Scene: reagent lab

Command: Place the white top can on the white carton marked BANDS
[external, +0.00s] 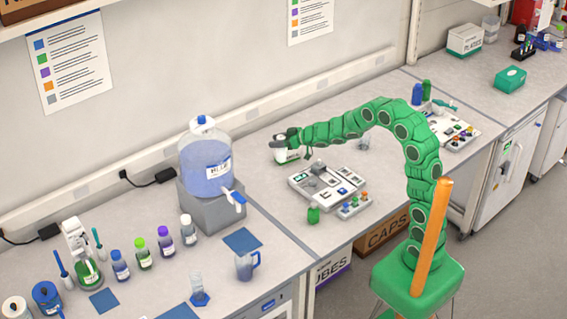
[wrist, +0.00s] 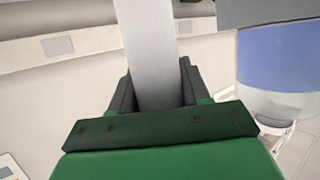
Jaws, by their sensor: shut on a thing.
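My gripper (external: 290,139) is at the far side of the bench, near the wall, shut on a white can (external: 281,153). The dark fingers partly cover the can in the external view. In the wrist view a pale grey-white upright surface (wrist: 149,50) fills the space between the two fingers (wrist: 155,92). It runs out of the top of the picture. I cannot tell whether the can touches the bench. I can read no carton marked BANDS in either view.
A blue-filled jug (external: 205,165) on a grey stand is left of my gripper, also in the wrist view (wrist: 275,65). A white carton (external: 465,40), apparently marked PLATES, stands far right. Boxes sit under the bench.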

